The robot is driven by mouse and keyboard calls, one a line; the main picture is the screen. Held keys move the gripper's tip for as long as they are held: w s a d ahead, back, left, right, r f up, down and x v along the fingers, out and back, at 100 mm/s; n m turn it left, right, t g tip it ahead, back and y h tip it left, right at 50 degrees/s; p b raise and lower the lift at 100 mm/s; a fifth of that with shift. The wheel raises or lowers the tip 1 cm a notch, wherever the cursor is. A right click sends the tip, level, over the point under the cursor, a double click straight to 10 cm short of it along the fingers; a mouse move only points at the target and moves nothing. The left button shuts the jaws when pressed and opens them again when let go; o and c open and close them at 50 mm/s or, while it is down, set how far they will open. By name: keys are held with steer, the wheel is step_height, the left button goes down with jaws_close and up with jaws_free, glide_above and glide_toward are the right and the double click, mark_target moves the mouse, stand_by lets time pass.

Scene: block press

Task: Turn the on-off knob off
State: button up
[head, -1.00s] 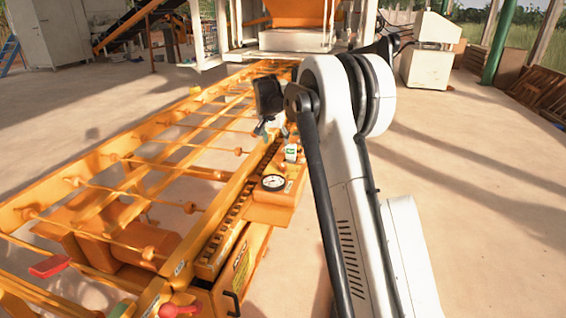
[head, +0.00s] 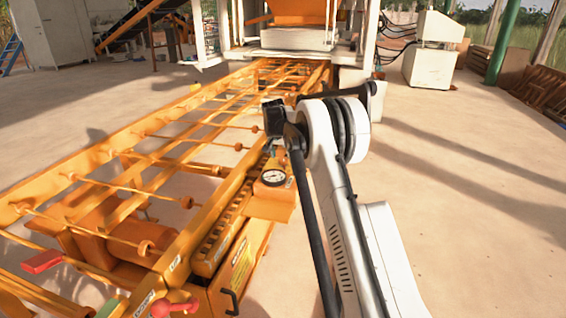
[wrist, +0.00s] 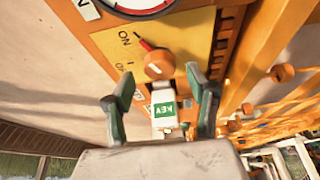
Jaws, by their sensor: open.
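The on-off knob (wrist: 158,65) is a round orange knob with a red pointer, on a yellow plate in the wrist view. The pointer slants up-left toward the ON lettering; a partly readable "OF" label lies left of the knob. My gripper (wrist: 160,76) is open, with its two green-and-grey fingers on either side of the knob's line. I cannot tell whether they touch it. A white key tag (wrist: 164,108) with a green label hangs between the fingers. In the head view my gripper (head: 270,148) is small, just behind the gauge; the knob cannot be made out there.
A round pressure gauge (head: 273,176) sits on the orange control box, and its rim shows in the wrist view (wrist: 135,5). Orange conveyor rails (head: 100,160) run along the left. The floor on the right is clear.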

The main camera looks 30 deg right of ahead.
steer(key=shift+x, duration=1.25)
steer(key=shift+c, duration=0.4)
steer(key=c, duration=1.1)
steer(key=shift+o, duration=0.2)
